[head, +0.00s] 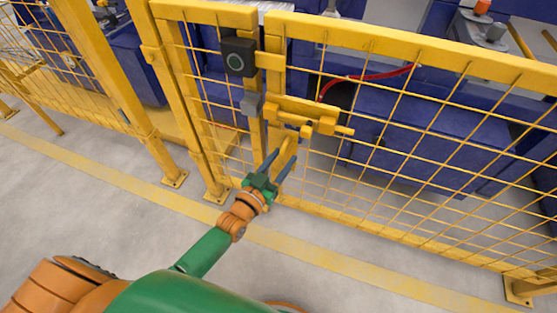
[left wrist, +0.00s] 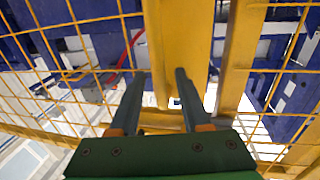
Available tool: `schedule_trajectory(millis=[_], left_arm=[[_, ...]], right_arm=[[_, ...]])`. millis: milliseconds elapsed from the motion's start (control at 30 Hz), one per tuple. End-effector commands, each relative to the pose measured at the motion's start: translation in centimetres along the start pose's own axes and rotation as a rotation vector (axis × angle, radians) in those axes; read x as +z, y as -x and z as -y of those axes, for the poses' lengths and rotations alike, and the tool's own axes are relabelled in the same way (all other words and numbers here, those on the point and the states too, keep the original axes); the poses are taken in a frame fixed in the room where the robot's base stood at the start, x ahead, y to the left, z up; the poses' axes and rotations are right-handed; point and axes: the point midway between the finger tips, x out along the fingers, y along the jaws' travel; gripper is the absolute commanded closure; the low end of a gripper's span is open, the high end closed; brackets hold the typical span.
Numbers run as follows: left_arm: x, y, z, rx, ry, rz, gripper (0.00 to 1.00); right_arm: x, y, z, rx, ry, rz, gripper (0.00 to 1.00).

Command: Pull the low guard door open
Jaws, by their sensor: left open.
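The low guard door (head: 400,135) is a yellow mesh panel in a yellow frame. In the head view it looks closed, its left edge beside the post. A yellow bolt-like latch (head: 308,118) sits on its left side, with a yellow handle (head: 288,143) just below. My left gripper (head: 280,160) is open in front of the handle, its two blue-grey fingers pointing at it. In the left wrist view, the fingertips (left wrist: 160,74) are at a broad yellow bar (left wrist: 180,40). I cannot tell whether they touch it. My right gripper is out of view.
A black box with a round ring (head: 238,58) is on the post left of the door, with a grey block (head: 252,104) below. More yellow fencing (head: 95,60) stands left. Blue machinery (head: 430,140) is behind the mesh. The grey floor before the door is clear, with a yellow line (head: 330,263).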

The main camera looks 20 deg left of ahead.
Motion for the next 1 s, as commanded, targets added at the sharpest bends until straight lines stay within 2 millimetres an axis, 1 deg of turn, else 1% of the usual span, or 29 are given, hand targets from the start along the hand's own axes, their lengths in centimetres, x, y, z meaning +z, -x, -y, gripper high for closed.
schedule_trajectory(millis=[67, 233, 267, 300, 367, 400, 433, 1000], left_arm=[[-0.02, -0.28, -0.02, 0.000, 0.000, -0.001, 0.53], [-0.03, -0.26, -0.02, 0.000, 0.000, 0.000, 0.53], [-0.02, -0.25, -0.02, 0.000, 0.000, 0.001, 0.61], [-0.02, -0.25, -0.02, 0.000, 0.000, 0.001, 0.72], [-0.01, -0.24, -0.02, 0.000, 0.000, 0.001, 0.88], [0.00, -0.24, -0.02, 0.000, 0.000, 0.001, 0.99], [0.00, -0.23, -0.02, 0.000, 0.000, 0.001, 1.00], [0.06, -0.21, -0.02, 0.000, 0.000, 0.002, 1.00]], right_arm=[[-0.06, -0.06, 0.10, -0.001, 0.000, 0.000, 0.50], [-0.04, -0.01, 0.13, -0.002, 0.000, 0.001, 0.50], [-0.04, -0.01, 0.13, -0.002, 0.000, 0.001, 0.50], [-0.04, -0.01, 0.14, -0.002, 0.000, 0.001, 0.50], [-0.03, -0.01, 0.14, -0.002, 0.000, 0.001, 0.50], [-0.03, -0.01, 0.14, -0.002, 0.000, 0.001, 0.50], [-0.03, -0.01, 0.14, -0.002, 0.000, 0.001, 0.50], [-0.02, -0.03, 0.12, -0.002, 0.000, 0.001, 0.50]])
